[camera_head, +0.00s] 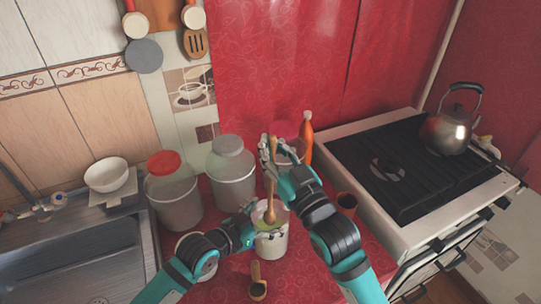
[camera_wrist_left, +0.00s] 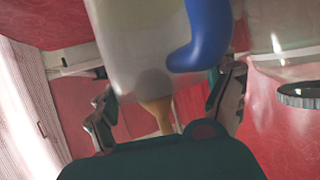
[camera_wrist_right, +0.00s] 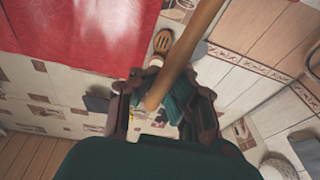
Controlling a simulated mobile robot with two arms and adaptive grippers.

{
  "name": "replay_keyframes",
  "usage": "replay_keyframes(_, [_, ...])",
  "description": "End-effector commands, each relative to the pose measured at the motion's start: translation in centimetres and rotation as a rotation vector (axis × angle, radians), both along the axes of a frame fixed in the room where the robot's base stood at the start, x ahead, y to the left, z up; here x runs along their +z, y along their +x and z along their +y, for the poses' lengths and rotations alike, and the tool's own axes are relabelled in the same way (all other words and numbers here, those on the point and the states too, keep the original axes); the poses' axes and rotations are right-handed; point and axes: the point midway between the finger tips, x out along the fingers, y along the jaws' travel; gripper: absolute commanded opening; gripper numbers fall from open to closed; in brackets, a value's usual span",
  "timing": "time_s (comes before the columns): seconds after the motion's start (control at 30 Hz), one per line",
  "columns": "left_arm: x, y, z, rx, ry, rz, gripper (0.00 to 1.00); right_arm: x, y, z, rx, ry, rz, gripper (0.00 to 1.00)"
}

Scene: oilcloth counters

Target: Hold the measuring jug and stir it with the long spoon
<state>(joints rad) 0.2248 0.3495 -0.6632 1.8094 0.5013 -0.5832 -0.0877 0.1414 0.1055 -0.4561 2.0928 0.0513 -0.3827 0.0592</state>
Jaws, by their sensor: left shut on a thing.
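The whitish, translucent measuring jug (camera_head: 270,248) stands on the red counter. Its blue handle (camera_wrist_left: 205,40) shows in the left wrist view. My left gripper (camera_head: 255,222) is shut on the jug, one finger on each side. The wooden long spoon (camera_head: 270,190) stands in the jug with its handle up; its round head (camera_wrist_left: 155,84) shows dimly through the jug wall. My right gripper (camera_head: 277,152) is at the top of the spoon handle (camera_wrist_right: 178,72). Its fingers stand apart on both sides of the handle, with gaps visible in the right wrist view.
A wooden scoop (camera_head: 258,284) lies in front of the jug. Two large jars (camera_head: 232,178) (camera_head: 174,195) stand left behind it. A sink (camera_head: 85,262) lies left.

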Motion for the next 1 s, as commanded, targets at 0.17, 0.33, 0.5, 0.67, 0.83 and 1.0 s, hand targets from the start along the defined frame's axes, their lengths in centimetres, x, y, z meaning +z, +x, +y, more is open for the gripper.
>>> replay_keyframes(0.17, [-0.1, -0.1, 0.0, -0.001, -0.002, 0.003, 0.29, 1.8, 0.0, 0.0, 0.0, 0.002, -0.004, 0.0])
replay_keyframes(0.33, [-0.1, -0.1, -0.1, -0.001, -0.002, 0.003, 0.29, 3.3, 0.0, 0.0, 0.0, 0.001, -0.003, 0.0])
replay_keyframes(0.5, [-0.1, -0.1, -0.1, -0.001, -0.002, 0.003, 0.29, 4.8, 0.0, 0.0, 0.0, 0.002, -0.004, 0.0])
replay_keyframes(0.67, [-0.1, -0.1, -0.1, -0.001, -0.002, 0.003, 0.29, 6.1, 0.0, 0.0, 0.0, 0.001, -0.003, 0.0])
replay_keyframes(0.83, [-0.1, -0.1, -0.1, -0.001, -0.002, 0.003, 0.29, 6.7, 0.0, 0.0, 0.0, 0.0, -0.001, 0.0])
replay_keyframes(1.0, [-0.1, -0.1, -0.1, -0.001, -0.002, 0.003, 0.29, 6.7, 0.0, 0.0, 0.0, 0.0, 0.0, 0.0])
